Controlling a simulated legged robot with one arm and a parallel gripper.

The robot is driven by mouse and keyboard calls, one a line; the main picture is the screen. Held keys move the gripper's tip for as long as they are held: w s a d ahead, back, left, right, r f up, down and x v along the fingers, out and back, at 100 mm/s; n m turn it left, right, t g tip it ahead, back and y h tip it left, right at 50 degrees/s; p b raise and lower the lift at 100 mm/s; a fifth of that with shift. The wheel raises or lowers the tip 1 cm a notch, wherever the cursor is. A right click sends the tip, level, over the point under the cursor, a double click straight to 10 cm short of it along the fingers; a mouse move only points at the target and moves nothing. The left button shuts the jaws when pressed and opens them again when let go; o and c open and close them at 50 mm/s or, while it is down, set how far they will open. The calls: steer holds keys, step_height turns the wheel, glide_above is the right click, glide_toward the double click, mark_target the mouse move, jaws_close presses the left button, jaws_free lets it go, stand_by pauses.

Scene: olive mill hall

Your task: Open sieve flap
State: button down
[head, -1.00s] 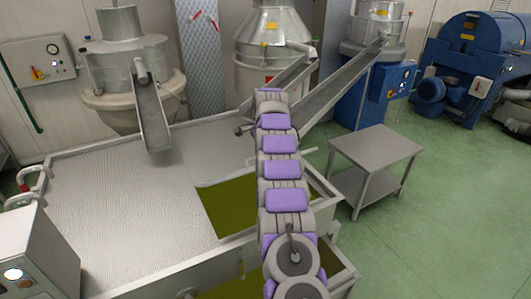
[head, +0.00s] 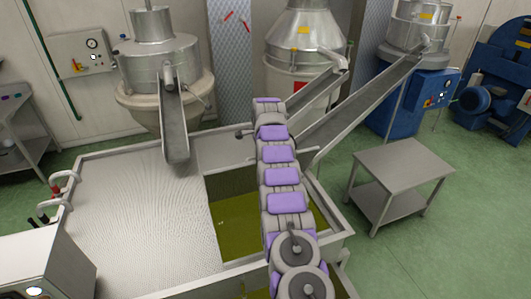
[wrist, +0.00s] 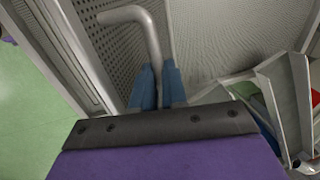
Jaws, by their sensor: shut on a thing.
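In the wrist view my gripper (wrist: 158,88) has its blue fingers shut on a bent metal handle (wrist: 150,32). The handle's free end bends to the left. A perforated metal panel (wrist: 112,48) lies behind the handle, seemingly the sieve flap; how far it stands open I cannot tell. In the head view the wide perforated sieve plate (head: 135,205) covers the left of the metal vat. Right of it an opening shows olive-green liquid (head: 235,218). My arm reaches over this opening and hides my gripper and the handle there.
Chutes (head: 174,125) slope down from the mills toward the vat. A low steel table (head: 405,160) stands at right, with open green floor around it. A grey cabinet (head: 45,265) stands at the lower left. Bent pipes (head: 62,180) rise at the vat's left edge.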

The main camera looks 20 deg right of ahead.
steer(key=shift+w+a+f, duration=0.1)
steer(key=shift+w+f, duration=0.05)
